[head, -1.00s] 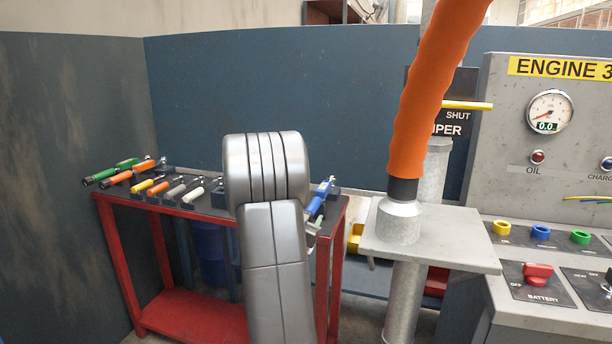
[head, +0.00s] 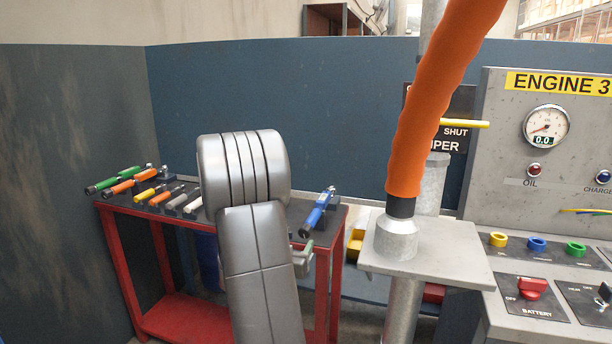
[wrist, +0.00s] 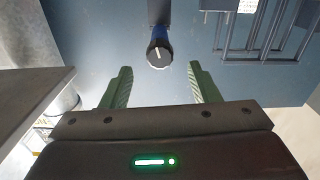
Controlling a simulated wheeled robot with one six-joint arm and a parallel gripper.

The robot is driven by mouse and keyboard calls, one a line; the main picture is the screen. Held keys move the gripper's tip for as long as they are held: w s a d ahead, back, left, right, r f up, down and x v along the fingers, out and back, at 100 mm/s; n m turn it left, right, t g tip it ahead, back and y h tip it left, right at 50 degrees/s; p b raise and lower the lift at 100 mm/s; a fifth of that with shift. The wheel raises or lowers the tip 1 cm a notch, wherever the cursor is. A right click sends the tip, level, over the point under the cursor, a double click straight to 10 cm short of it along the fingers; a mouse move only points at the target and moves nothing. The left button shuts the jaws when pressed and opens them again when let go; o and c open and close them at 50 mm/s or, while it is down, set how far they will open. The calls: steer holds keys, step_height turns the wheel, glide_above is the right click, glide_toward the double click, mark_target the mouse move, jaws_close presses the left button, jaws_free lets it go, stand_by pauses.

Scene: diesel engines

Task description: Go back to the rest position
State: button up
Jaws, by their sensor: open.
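My gripper shows in the wrist view (wrist: 158,84), with its two green fingers wide apart and nothing between them. In the head view a small part of it shows at the right side of my grey arm, in front of the cart's right end. A blue-handled tool (head: 318,212) rests at the right end of the red cart (head: 190,318). In the wrist view a dark round-ended thing with a blue part (wrist: 159,52) lies beyond the fingertips, apart from them.
Several coloured-handle tools lie on the cart's left part, including a green one (head: 117,179). An orange sleeved pipe (head: 432,110) rises from a grey plate (head: 445,255) on the right. The engine panel (head: 492,150) stands beside it. A blue partition (head: 270,90) closes the back.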

steer(key=shift+v, duration=1.1)
steer(key=shift+d, duration=0.1)
